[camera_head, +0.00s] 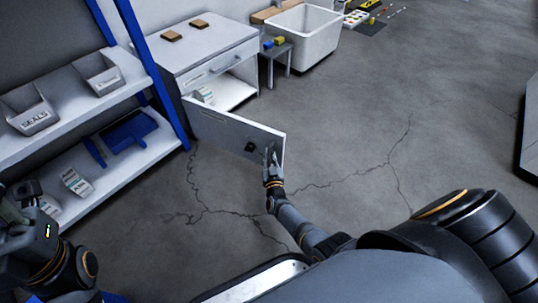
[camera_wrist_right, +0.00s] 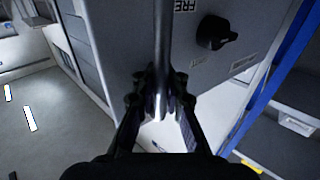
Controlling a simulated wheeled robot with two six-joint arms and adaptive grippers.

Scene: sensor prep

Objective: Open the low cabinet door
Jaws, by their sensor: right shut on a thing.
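The low white cabinet (camera_head: 222,47) stands at the upper left of the head view. Its door (camera_head: 222,128) is swung well out, and the inside of the cabinet shows. The door has a black knob (camera_head: 250,147), also seen in the right wrist view (camera_wrist_right: 214,33). My right gripper (camera_head: 271,158) is at the door's free end. In the right wrist view its fingers (camera_wrist_right: 161,100) are closed around a narrow upright part of the door; I cannot tell whether it is edge or handle. My left gripper (camera_head: 30,195) is at the lower left, dark and partly cut off.
A blue-posted shelf rack (camera_head: 112,90) with grey bins stands left of the cabinet, close to the door's hinge side. A white bin (camera_head: 305,38) and a small grey stand (camera_head: 276,58) are right of the cabinet. The cracked floor right of the door is clear.

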